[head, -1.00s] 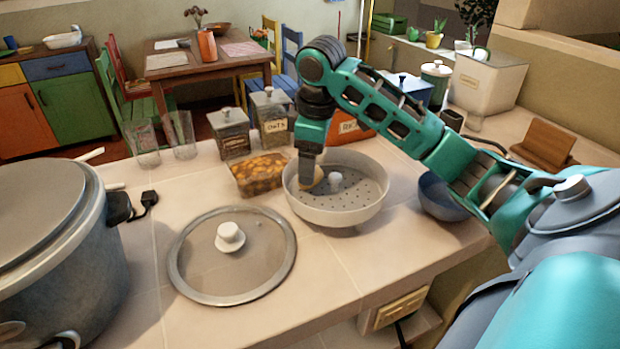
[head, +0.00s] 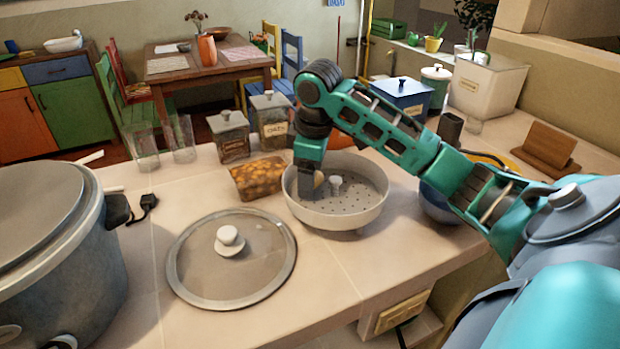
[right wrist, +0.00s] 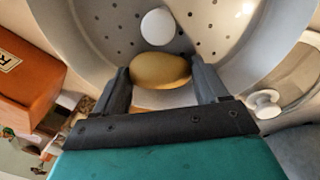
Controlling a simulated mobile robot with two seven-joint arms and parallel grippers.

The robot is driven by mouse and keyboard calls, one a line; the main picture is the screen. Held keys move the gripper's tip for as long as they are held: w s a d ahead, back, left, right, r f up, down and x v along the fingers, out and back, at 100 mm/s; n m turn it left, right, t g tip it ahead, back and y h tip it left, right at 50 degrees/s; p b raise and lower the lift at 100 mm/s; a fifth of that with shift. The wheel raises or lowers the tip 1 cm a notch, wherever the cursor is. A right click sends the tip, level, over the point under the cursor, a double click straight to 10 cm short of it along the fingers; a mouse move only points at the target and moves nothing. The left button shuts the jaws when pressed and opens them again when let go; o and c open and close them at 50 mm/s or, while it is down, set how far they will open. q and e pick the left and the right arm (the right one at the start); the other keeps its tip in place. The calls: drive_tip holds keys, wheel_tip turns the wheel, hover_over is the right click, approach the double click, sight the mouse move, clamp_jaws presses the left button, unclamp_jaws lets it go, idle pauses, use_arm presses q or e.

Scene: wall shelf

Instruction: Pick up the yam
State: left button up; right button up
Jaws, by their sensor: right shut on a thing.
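The yam (right wrist: 160,70) is a tan, oval thing between the two fingers of my right gripper (right wrist: 162,80) in the right wrist view. The gripper is shut on it. In the head view, my right gripper (head: 312,190) points down inside the left part of a white steamer basket (head: 335,217), and a bit of the yam (head: 319,180) shows beside the fingers. The basket has a perforated floor and a white knob at its middle. I cannot tell whether the yam touches the basket floor. My left gripper is not in view.
A glass lid (head: 232,275) lies in front of the basket, with a large grey cooker (head: 60,250) at the left. A box of brown pieces (head: 258,179), canisters (head: 270,120) and glasses (head: 183,138) stand behind. A blue bowl (head: 436,205) is right of the basket, under my arm.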

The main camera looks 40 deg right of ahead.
drive_tip(key=shift+r, duration=0.15)
drive_tip(key=shift+r, duration=0.6)
wheel_tip(320, 180, up, 19)
drive_tip(key=p, duration=0.2)
drive_tip(key=shift+f, duration=0.2)
